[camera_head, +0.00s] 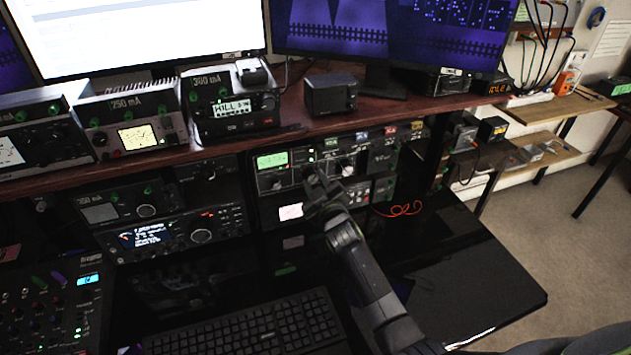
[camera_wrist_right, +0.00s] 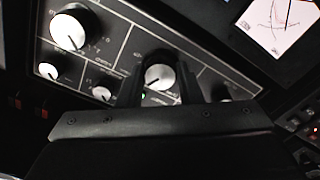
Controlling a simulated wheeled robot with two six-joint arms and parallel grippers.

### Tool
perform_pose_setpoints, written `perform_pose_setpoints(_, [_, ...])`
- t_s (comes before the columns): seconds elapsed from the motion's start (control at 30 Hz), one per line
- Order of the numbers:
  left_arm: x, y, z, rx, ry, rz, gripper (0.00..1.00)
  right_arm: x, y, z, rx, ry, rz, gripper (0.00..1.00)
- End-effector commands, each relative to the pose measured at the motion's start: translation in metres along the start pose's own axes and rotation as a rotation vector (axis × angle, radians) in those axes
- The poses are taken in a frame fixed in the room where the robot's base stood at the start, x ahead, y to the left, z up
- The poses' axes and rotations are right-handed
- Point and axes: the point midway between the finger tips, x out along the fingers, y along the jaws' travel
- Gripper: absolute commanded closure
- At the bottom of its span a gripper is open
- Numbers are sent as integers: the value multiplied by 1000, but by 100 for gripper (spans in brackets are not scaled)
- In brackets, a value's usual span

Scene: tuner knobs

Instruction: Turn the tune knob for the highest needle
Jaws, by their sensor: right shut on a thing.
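My right gripper (camera_head: 315,184) reaches up to the front panel of a black radio unit on the lower shelf. In the right wrist view its two fingers (camera_wrist_right: 160,84) stand on either side of a round silver-faced knob (camera_wrist_right: 159,76) and are shut on it. In the head view the gripper hides this knob. A white meter face (camera_wrist_right: 278,24) with thin crossing needle lines shows at the upper right of the wrist view; it appears to be the small white panel (camera_head: 291,211) left of my gripper in the head view. My left gripper is out of view.
A larger silver knob (camera_wrist_right: 69,30) and two smaller knobs (camera_wrist_right: 48,70) (camera_wrist_right: 102,93) sit near the gripped one. A green display (camera_head: 272,161) is left above my gripper. A keyboard (camera_head: 250,330) lies on the black desk; orange wire (camera_head: 404,209) is at right.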

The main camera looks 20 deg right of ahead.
Motion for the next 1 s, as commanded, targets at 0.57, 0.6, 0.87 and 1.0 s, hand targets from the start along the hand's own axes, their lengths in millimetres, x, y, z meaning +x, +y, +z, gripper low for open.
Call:
perform_pose_setpoints(0.57, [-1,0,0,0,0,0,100,0,0,1,-21,-1,-1,60])
perform_pose_setpoints(0.6, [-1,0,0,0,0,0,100,0,0,1,-21,-1,-1,55])
perform_pose_setpoints(0.87, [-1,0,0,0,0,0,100,0,0,0,-21,-1,0,46])
perform_pose_setpoints(1.0, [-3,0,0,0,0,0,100,-2,0,0,-21,-1,-1,46])
